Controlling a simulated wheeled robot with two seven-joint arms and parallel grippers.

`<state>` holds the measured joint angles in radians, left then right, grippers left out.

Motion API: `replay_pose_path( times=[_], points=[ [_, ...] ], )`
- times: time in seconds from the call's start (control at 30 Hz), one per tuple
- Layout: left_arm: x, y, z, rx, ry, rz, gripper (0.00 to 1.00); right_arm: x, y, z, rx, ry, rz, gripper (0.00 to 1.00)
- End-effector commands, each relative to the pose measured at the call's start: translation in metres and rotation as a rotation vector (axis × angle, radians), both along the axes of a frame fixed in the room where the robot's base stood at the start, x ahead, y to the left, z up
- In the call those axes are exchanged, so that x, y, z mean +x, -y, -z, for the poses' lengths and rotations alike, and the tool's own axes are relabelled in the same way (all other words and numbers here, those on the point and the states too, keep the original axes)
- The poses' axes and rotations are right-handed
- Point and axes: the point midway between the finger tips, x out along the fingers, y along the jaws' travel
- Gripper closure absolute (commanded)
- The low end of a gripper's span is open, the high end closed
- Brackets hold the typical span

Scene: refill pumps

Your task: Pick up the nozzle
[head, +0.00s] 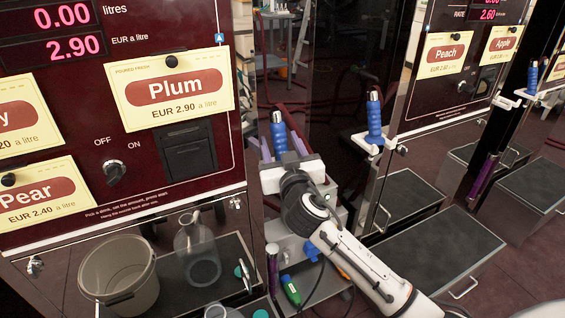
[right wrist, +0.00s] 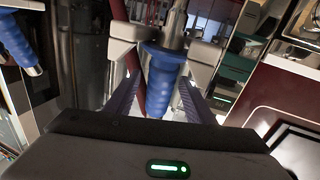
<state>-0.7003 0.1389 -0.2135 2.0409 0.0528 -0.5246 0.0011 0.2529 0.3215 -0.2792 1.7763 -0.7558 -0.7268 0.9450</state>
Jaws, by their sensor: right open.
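A nozzle with a blue ribbed grip (head: 278,131) stands upright at the right side of the near pump; its lower part is hidden behind my gripper. My right gripper (head: 282,147) is open at this nozzle. In the right wrist view the blue grip (right wrist: 160,82) lies between the two spread fingers, with a gap showing on either side. A second blue nozzle (head: 374,118) sits in a white holder farther right. My left gripper is not in view.
The near pump has a Plum label (head: 172,88) and a knob (head: 113,171). A bucket (head: 119,275) and a glass flask (head: 196,250) stand in its lower bay. A third blue nozzle (head: 532,78) is at the far right. A dark-topped step (head: 425,245) stands right of my arm.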

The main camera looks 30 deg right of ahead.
Motion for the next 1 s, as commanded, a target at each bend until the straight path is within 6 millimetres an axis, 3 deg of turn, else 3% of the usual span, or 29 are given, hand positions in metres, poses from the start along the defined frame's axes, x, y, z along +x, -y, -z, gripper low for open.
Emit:
replay_pose_path(
  times=[0.13,0.4,0.77,1.0],
  points=[
    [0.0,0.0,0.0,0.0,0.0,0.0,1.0,0.0,0.0,0.0,0.0,0.0,-0.001,0.54],
    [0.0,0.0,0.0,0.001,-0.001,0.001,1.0,-0.001,0.0,0.0,0.0,-0.001,-0.001,1.0],
    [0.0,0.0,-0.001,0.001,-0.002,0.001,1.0,-0.002,0.001,-0.006,0.0,0.002,-0.001,0.99],
    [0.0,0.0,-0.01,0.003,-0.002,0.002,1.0,-0.003,0.002,-0.04,0.001,0.007,-0.002,0.99]
  ],
)
